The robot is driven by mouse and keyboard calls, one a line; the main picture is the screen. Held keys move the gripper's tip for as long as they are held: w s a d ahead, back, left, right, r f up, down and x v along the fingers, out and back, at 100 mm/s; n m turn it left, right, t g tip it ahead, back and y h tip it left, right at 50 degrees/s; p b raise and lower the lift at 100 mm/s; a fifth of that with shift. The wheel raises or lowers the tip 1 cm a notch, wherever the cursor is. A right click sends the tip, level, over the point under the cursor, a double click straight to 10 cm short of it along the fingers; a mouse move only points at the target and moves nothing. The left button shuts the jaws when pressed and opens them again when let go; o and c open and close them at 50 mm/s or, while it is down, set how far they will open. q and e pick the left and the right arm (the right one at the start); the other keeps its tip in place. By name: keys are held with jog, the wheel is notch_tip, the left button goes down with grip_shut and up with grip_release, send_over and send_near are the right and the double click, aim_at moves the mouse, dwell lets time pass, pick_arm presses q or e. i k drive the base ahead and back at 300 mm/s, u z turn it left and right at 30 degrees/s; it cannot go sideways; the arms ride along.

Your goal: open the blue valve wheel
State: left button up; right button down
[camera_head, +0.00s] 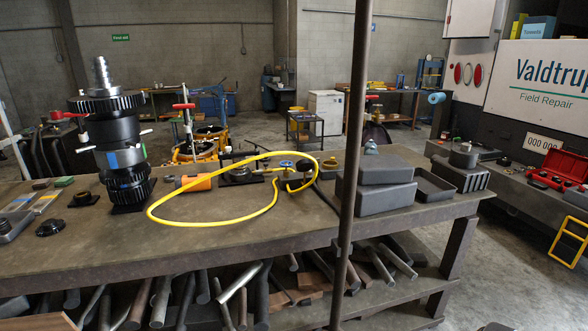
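A small blue valve wheel (287,163) sits on the workbench (230,255), near the middle of the picture. It is close to a yellow hose (208,224) that loops over the bench top. A dark fitting lies beside the wheel, partly behind the hose. The wheel is too small to tell how far it is turned. Neither my left nor my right gripper is in view.
A tall dark gear assembly (115,140) stands upright at the left. An orange cylinder (194,182) lies left of the hose fittings. Grey boxes (385,185) sit at the right, behind a vertical dark post (351,120).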

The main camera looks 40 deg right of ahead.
aim_at(285, 164)
jog(key=z, duration=1.45)
